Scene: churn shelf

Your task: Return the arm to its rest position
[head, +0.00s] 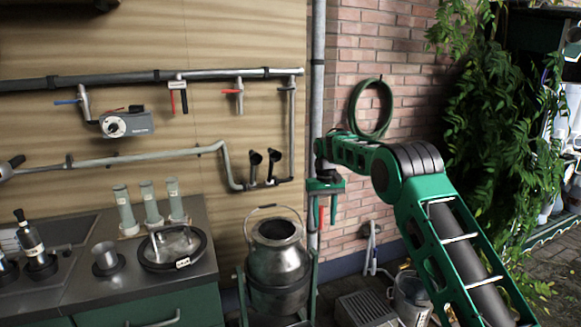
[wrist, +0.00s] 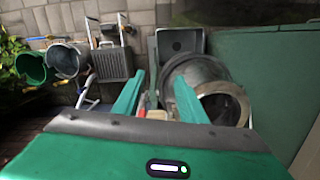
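My green arm comes in from the lower right of the head view and bends over at the elbow. My gripper (head: 326,209) hangs with its fingers pointing down, in front of the brick wall and just right of the metal churn (head: 277,262). In the wrist view the two green fingers of my gripper (wrist: 157,98) stand apart. Nothing shows held between them. The open mouth of the churn (wrist: 222,105) shows right of the fingers in the wrist view.
Pipes with valves (head: 180,90) run along the wooden wall. A green hose (head: 370,108) hangs on the bricks. A grey crate (head: 365,309) and buckets stand low.

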